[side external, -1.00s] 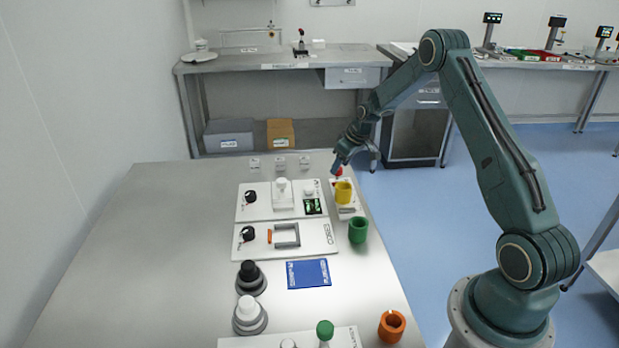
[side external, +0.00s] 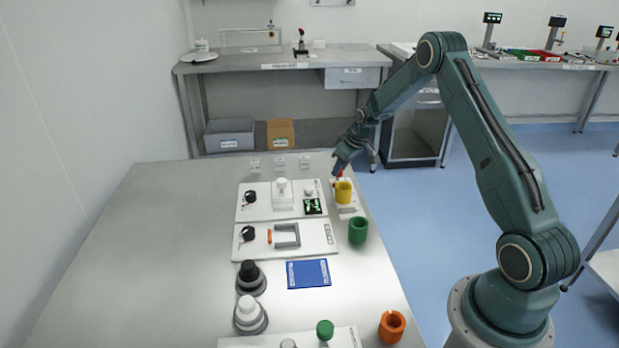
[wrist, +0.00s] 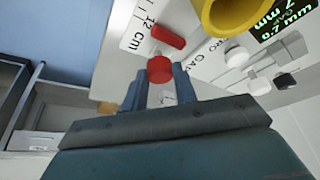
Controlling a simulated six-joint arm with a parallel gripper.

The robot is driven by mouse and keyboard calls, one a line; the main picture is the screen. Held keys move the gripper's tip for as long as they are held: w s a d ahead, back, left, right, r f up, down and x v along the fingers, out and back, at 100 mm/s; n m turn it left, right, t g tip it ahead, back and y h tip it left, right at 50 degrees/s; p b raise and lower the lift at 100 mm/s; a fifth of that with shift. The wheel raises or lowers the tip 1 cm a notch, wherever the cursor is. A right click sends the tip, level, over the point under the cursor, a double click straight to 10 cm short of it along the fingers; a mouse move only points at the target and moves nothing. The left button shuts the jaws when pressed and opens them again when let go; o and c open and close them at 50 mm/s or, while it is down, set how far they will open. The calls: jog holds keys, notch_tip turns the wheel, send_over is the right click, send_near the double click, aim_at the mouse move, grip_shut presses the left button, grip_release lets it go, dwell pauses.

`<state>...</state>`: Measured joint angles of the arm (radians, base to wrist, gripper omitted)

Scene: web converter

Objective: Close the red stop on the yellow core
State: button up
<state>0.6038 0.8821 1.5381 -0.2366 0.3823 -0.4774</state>
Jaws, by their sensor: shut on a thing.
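The yellow core (side external: 343,192), a hollow ring, stands at the right end of the upper white panel on the table. In the wrist view its rim (wrist: 213,18) shows at the top, cut off by the frame edge. My gripper (side external: 338,176) is at the far side of the core, low and close to the table. In the wrist view its blue fingers (wrist: 160,88) are shut on a red knob (wrist: 160,69), apart from the core's rim. A separate red bar (wrist: 168,36) lies just beyond the knob on a marked white plate. How knob and bar connect is not visible.
A green cup (side external: 358,230) and an orange cup (side external: 392,326) stand along the table's right edge. White panels with black knobs (side external: 249,196) and a lit display (side external: 313,206) lie left of the core. The table's left side is clear.

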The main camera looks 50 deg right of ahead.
aim_at(336, 182)
jog(key=shift+s+a, duration=1.1)
jog(key=o, duration=0.8)
jog(key=v, duration=1.4)
jog(key=shift+w, duration=0.1)
